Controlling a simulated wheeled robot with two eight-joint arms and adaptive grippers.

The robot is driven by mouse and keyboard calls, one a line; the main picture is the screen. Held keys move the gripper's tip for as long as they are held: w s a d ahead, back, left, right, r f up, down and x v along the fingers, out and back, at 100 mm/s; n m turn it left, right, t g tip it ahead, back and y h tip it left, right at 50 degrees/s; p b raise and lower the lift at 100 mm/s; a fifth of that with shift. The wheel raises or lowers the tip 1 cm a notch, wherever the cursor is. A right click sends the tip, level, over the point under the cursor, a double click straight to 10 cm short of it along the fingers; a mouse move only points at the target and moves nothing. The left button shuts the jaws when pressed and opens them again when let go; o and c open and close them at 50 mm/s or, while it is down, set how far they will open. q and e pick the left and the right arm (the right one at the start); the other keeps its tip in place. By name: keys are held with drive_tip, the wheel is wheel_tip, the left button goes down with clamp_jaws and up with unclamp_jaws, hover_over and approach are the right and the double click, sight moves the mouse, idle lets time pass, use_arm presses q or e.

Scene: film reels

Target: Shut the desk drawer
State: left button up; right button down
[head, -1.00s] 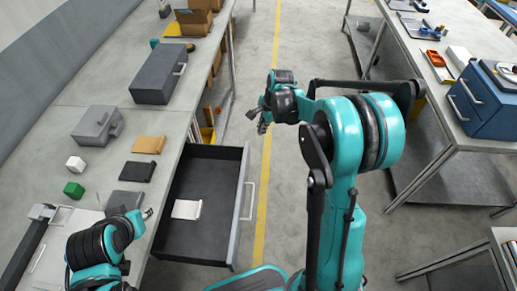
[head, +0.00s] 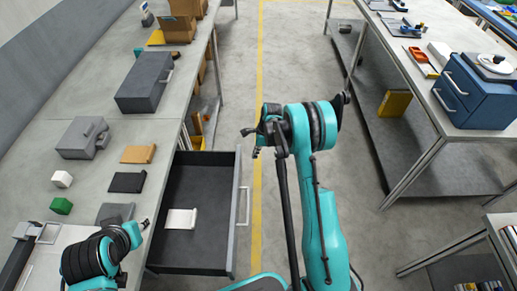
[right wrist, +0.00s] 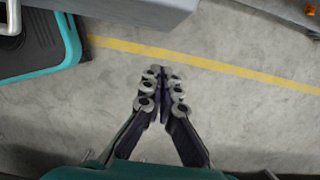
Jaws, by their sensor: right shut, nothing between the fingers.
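The desk drawer (head: 203,255) is pulled out from under the left bench, dark inside, with a pale handle (head: 243,206) on its front. A white pad or sheet (head: 181,219) lies in it. My right gripper (head: 249,141) is shut and empty, just beyond the far front corner of the drawer, apart from it. In the right wrist view its fingers (right wrist: 165,74) are together over bare floor. A grey edge at the top of that view appears to be the drawer front. My left gripper (head: 145,225) is over the bench edge beside the drawer; its fingers are too small to judge.
The left bench (head: 85,150) holds a dark grey box (head: 145,90), a grey device (head: 82,138), brown and black flat items, and white and green blocks. An aisle with a yellow line (head: 257,100) is clear. The right bench carries a blue drawer unit (head: 480,95).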

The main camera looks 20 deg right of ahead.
sight(195, 152)
drive_tip(key=shift+w+a+f+b, duration=0.1)
drive_tip(key=shift+w+a+b, duration=0.25)
drive_tip(key=shift+a, duration=0.6)
drive_tip(key=shift+w+a+b, duration=0.15)
drive_tip(key=shift+w+a, duration=0.3)
drive_tip(key=shift+a, duration=0.45)
drive_tip(key=w+a, duration=0.3)
drive_tip(key=a, duration=0.4)
drive_tip(key=w+a, duration=0.2)
drive_tip(key=a, duration=0.4)
drive_tip(key=w+a, duration=0.3)
drive_tip(key=a, duration=0.4)
drive_tip(key=shift+w+a, duration=0.3)
drive_tip(key=shift+a, duration=0.05)
